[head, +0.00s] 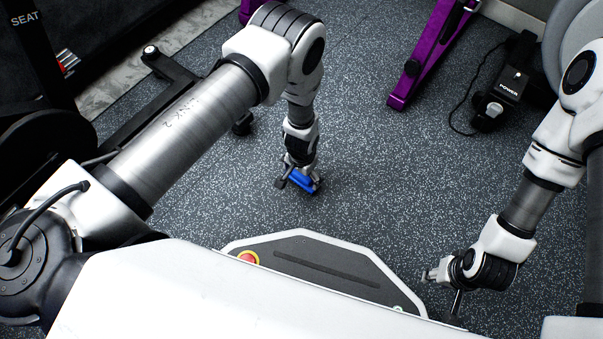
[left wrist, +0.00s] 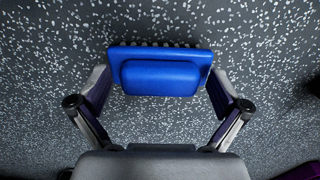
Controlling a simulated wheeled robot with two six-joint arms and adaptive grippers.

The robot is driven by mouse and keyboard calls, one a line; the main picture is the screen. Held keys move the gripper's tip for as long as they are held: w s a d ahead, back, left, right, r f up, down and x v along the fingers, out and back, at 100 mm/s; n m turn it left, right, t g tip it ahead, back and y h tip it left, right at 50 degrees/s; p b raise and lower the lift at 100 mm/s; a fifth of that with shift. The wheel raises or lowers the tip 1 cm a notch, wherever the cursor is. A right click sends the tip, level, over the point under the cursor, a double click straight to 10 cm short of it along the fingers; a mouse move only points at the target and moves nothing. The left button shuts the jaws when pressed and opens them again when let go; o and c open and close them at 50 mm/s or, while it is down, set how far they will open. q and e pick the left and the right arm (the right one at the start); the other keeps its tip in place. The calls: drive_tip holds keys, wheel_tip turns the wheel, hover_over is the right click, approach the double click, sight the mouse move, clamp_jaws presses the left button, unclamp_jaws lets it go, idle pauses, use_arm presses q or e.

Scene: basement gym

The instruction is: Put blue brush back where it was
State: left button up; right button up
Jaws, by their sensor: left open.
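The blue brush (left wrist: 160,76) has a wide flat base with a raised rounded block and a row of dark bristles along its far edge. In the head view the brush (head: 302,182) is at the floor, under my left gripper (head: 298,181), which points down and partly hides it. In the left wrist view my left gripper (left wrist: 160,84) is open, with one finger at each end of the brush. The fingertips are very close to its ends; I cannot tell whether they touch. My right gripper (head: 441,289) is low at the right, with its fingers spread and nothing between them.
The speckled dark floor (head: 370,180) is clear around the brush. Purple equipment legs (head: 432,55) stand at the back. A black box marked POWER (head: 508,85) with a cable is at the back right. Black gym equipment (head: 165,68) stands at the left.

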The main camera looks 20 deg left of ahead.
sight(299, 175)
use_arm(q)
drive_tip(key=shift+r, duration=0.1)
wheel_tip(299, 175, up, 12)
drive_tip(key=p, duration=1.2)
drive_tip(key=shift+r, duration=0.15)
drive_tip(key=s+a+r+n, duration=0.1)
drive_tip(key=s+a+r, duration=0.2)
drive_tip(key=s, duration=0.4)
drive_tip(key=s+a+r+n, duration=0.2)
drive_tip(key=s+a+r, duration=0.2)
drive_tip(key=s, duration=0.2)
drive_tip(key=s+a+r+n, duration=0.1)
drive_tip(key=s+a+r, duration=0.2)
drive_tip(key=s, duration=0.4)
drive_tip(key=shift+s+a+r, duration=0.3)
drive_tip(key=shift+s+a, duration=0.05)
drive_tip(key=shift+a, duration=0.4)
